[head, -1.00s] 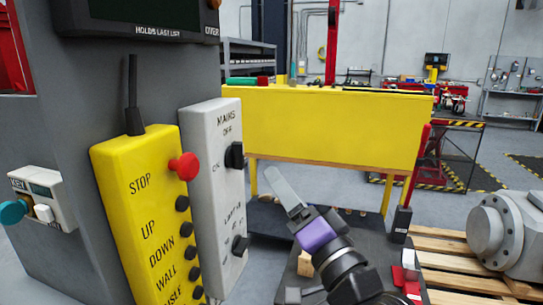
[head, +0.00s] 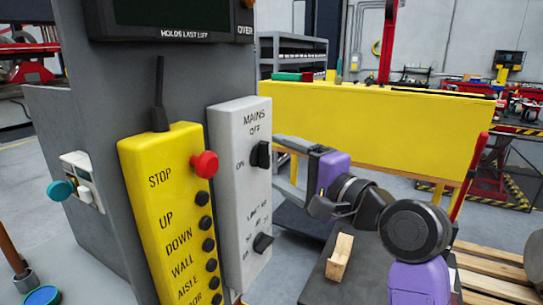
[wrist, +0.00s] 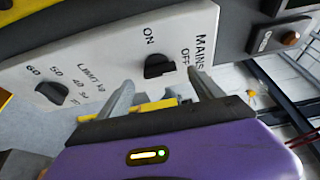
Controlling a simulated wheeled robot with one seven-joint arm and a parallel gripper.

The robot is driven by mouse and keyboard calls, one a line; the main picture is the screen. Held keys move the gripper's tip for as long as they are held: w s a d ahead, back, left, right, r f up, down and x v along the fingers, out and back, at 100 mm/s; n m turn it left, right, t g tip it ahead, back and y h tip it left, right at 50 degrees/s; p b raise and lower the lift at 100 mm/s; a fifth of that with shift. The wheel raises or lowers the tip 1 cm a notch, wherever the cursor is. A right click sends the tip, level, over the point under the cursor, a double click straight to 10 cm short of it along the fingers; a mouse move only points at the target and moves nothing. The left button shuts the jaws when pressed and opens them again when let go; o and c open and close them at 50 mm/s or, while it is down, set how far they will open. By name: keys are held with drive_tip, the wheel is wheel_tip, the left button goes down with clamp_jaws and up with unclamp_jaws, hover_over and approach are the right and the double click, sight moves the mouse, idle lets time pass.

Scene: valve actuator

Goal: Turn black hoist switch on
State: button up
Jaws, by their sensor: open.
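The black MAINS switch (head: 261,154) is a knob on the upper part of a white control box (head: 228,200), with OFF printed above it and ON to its left. Its grip looks upright, in line with OFF. It also shows in the wrist view (wrist: 157,66). My purple-bodied gripper (head: 279,163) is just right of the switch at about its height. In the wrist view my gripper (wrist: 162,82) is open, with one finger on each side of the switch. Whether the fingers touch it I cannot tell.
A second black knob (head: 263,243) sits lower on the white box. A yellow pendant (head: 165,215) with a red STOP button (head: 204,164) and several black buttons is close on the left. A yellow panel (head: 370,125) stands behind my arm.

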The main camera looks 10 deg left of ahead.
sight(268, 158)
drive_tip(key=shift+x, duration=2.25)
drive_tip(key=shift+c, duration=0.3)
drive_tip(key=c, duration=1.3)
drive_tip(key=shift+f, duration=0.1)
